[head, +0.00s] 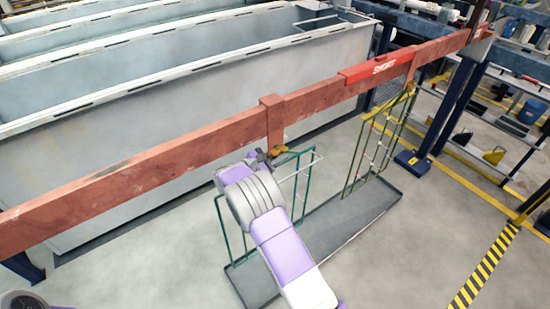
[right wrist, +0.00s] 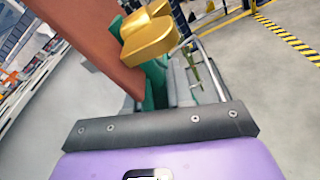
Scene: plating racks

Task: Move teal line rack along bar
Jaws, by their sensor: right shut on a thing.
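The teal line rack (head: 309,190) is a thin green wire frame hanging below the red-brown bar (head: 170,158), partly hidden behind my right arm. A bracket (head: 273,122) sits around the bar just above it. My right gripper (head: 275,152) is at the top of the rack, close under the bar. In the right wrist view its gold fingers (right wrist: 150,38) are shut on the rack's teal upright (right wrist: 155,82), beside the bar (right wrist: 88,40). My left gripper is not in view.
A long grey tray (head: 340,232) lies on the floor below both racks. Large grey tanks (head: 180,95) stand behind. A blue post (head: 450,105) stands at right.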

